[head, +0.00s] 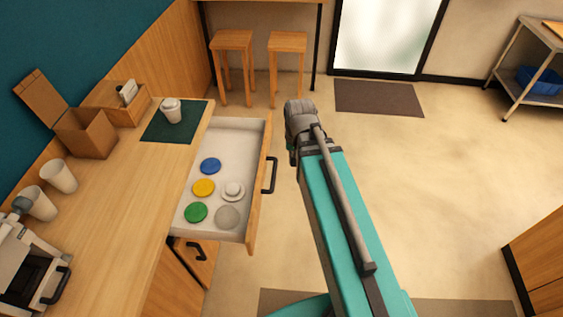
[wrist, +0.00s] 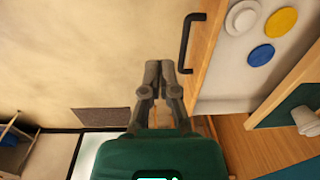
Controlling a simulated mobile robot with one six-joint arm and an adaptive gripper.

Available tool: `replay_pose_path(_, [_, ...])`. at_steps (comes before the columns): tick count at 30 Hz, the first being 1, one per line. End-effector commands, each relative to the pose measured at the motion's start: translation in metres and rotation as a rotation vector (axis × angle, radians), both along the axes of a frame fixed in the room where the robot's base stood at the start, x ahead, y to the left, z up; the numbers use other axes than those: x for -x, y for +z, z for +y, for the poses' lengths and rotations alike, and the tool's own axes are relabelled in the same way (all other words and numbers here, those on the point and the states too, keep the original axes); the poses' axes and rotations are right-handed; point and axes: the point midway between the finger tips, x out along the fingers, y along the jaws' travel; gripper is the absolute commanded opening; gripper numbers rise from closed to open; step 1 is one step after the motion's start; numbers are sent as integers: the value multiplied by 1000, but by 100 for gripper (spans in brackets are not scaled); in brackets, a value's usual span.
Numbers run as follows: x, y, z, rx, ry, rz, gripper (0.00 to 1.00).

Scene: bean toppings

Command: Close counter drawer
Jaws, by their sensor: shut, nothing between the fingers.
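The counter drawer (head: 228,135) is pulled out from the wooden counter (head: 120,215), with its white inside showing. Its wooden front carries a dark bar handle (head: 270,175), which also shows in the wrist view (wrist: 185,42). In the drawer lie a blue disc (head: 210,166), a yellow disc (head: 203,187), a green disc (head: 196,212), a grey disc (head: 227,216) and a small white item (head: 233,190). My gripper (wrist: 160,68) is shut and empty, outside the drawer front near the handle, apart from it in the picture. My arm hides the gripper in the head view.
On the counter stand white cups (head: 58,176), a lidded cup (head: 171,111) on a dark green mat (head: 155,134), an open cardboard box (head: 88,134) and a coffee machine (head: 28,265). Two stools (head: 233,42) stand at the back. The floor (head: 440,180) right of my arm is clear.

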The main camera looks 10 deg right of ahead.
Motion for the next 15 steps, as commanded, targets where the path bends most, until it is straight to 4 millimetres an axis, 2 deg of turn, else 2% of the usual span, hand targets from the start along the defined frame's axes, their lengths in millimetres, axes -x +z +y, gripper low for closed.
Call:
replay_pose_path(1, [-12,-14,-3,-13,-63,1,0])
replay_pose_path(15, [-97,-90,-36,-190,-862,66,0])
